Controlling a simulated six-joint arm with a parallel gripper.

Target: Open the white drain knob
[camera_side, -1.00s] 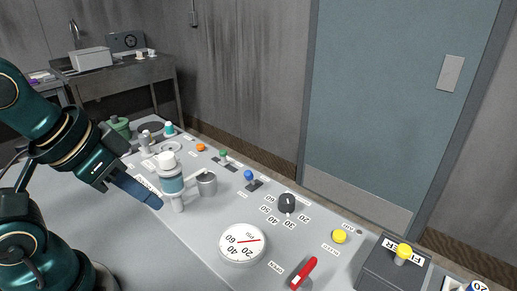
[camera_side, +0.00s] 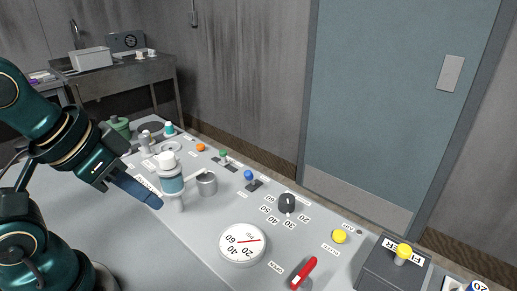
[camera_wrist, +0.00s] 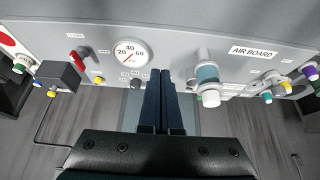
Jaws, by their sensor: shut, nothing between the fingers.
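The white drain knob (camera_side: 166,159) appears as a white cap on the end of a teal-banded cylinder (camera_side: 172,184) on the grey panel. In the wrist view the white knob (camera_wrist: 210,98) sits right of my fingers, with the teal band (camera_wrist: 207,75) behind it. My gripper (camera_side: 158,203) has its blue fingers shut and empty, pointing over the panel just left of and below the cylinder in the side view. In the wrist view my gripper (camera_wrist: 160,73) is at the centre, apart from the knob. Any marking on the knob is too small to read.
A grey cup-like part (camera_side: 206,184) stands right of the cylinder. A dial gauge (camera_side: 242,243), red lever (camera_side: 303,273), black rotary knob (camera_side: 287,203) and yellow button (camera_side: 339,237) lie further right. A green-topped toggle and a blue-topped toggle (camera_side: 248,175) stand behind. The panel's front strip is bare.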

